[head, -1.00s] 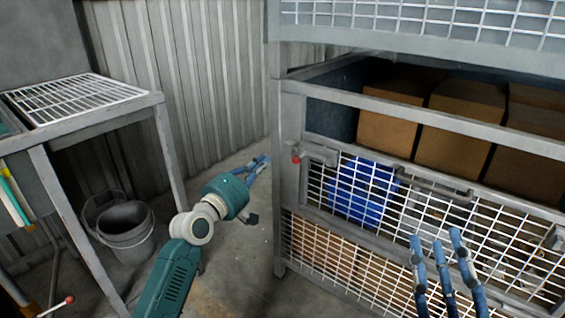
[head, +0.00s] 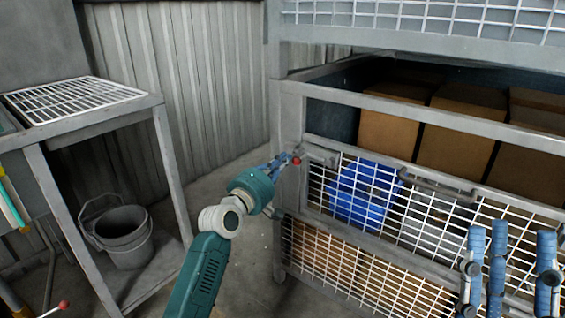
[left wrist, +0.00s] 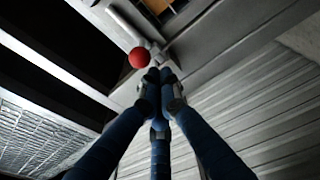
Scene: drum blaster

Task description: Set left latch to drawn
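The left latch (head: 322,155) is a grey bolt at the upper left corner of the mesh drop gate, by the cage's corner post. Its red ball knob (head: 296,160) sticks out at the post. My left gripper (head: 282,164) has its fingertips right beside the knob, on its left. In the left wrist view the red knob (left wrist: 139,58) shows just past and left of the fingertips (left wrist: 160,78), which are drawn together with nothing between them. Whether they touch the knob is unclear. My right gripper (head: 510,238) has its fingers spread, empty, in front of the gate's right part.
The mesh gate (head: 420,220) has a grey handle (head: 435,187) on top; a blue item (head: 362,195) lies behind it. Cardboard boxes (head: 465,130) fill the cage. A bench with a wire grid (head: 72,98) and a grey bucket (head: 123,236) stand left. Floor between is clear.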

